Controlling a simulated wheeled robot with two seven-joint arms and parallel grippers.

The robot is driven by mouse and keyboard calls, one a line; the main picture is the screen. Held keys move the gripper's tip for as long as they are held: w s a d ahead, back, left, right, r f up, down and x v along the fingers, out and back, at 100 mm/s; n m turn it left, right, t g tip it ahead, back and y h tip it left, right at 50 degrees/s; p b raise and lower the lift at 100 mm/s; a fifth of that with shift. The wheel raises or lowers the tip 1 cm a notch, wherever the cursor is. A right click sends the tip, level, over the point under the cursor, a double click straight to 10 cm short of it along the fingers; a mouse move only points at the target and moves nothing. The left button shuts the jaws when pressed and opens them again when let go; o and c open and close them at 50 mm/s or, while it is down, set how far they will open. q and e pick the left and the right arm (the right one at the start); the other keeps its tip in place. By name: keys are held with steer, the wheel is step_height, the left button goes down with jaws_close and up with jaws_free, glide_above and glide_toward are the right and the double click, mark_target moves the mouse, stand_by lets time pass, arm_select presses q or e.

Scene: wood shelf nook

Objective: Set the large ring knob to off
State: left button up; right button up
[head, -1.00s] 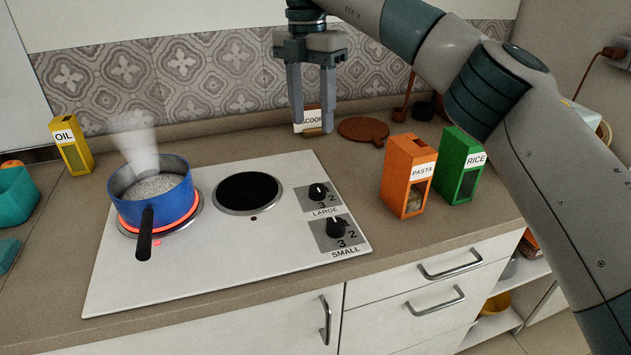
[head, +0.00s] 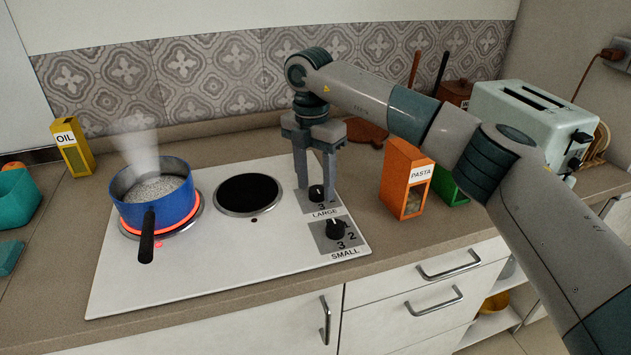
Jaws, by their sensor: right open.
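The large ring knob (head: 317,193) is black and sits on a grey plate marked LARGE on the white hob (head: 215,260). My right gripper (head: 316,188) is open and points down over this knob, with a finger on either side of it. The fingers hide part of the dial; I cannot tell whether they touch the knob. The small ring knob (head: 335,229) sits just in front. A blue pot (head: 155,208) steams on the glowing red left ring. The black right ring (head: 248,194) is empty. My left gripper is not in view.
An orange pasta box (head: 405,180) stands right of the hob, with a green rice box (head: 452,191) behind my right arm. A pale toaster (head: 530,110) is at the back right. An oil box (head: 73,148) stands at the left.

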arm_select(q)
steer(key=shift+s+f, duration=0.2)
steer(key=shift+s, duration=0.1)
arm_select(e)
steer(key=shift+f, duration=0.25)
steer(key=shift+c, duration=0.2)
steer(key=c, duration=1)
